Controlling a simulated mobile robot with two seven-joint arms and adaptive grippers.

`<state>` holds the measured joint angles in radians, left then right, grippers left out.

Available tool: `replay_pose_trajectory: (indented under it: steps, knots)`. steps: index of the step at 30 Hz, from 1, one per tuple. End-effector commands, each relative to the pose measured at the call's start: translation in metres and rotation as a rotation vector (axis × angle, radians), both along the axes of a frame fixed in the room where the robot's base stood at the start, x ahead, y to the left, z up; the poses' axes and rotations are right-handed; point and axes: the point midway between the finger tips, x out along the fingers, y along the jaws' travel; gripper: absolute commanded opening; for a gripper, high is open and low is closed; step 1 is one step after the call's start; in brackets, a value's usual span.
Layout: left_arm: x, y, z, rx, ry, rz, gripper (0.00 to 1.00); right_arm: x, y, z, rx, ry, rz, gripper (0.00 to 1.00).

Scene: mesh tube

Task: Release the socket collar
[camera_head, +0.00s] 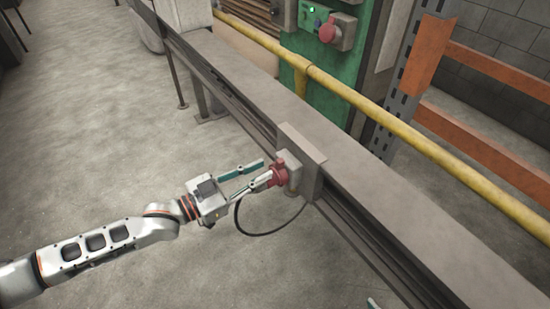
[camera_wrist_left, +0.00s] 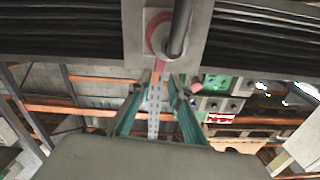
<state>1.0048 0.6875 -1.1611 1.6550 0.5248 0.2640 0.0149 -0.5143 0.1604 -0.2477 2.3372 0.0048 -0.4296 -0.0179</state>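A red collar (camera_head: 279,173) sits on the socket fixed to a grey plate (camera_head: 312,170) on the side of the long rail. In the left wrist view the red ring (camera_wrist_left: 152,32) shows on its pale plate, partly hidden by a dark grey cable or plug part. A black cable (camera_head: 262,234) loops below the socket. My left gripper (camera_head: 265,171) is open beside the collar, its teal-padded fingers apart; I cannot tell whether a finger touches it. The fingers (camera_wrist_left: 157,84) are also apart in the left wrist view. Only a teal tip, probably my right gripper (camera_head: 372,303), shows at the bottom edge.
The grey rail (camera_head: 365,190) runs diagonally across the view. Behind it are a yellow pipe (camera_head: 400,128), a green panel with a red button (camera_head: 327,31) and an orange-barred rack (camera_head: 490,155). The concrete floor (camera_head: 95,130) at left is clear.

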Motion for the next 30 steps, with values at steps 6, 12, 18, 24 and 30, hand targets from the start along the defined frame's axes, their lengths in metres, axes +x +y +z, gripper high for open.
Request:
replay_pose_trajectory:
  steps: [6,12,18,24,30]
  knots:
    - [0.019,-0.029,-0.003,-0.002,0.003,-0.001,0.19,-0.005,0.005,-0.004,0.018,0.011,0.000,0.44]
    - [0.034,-0.049,-0.003,0.001,0.002,0.000,0.19,-0.002,0.012,0.000,0.040,0.001,0.001,0.44]
    - [0.040,-0.056,-0.001,0.001,0.001,-0.001,0.19,0.008,0.016,0.012,0.059,-0.029,-0.003,0.44]
    - [0.040,-0.056,0.000,0.001,-0.001,0.000,0.19,0.008,0.016,0.011,0.059,-0.026,-0.007,0.44]
    - [0.040,-0.056,0.000,0.001,-0.001,0.000,0.00,0.005,0.014,0.008,0.056,-0.019,-0.008,0.44]
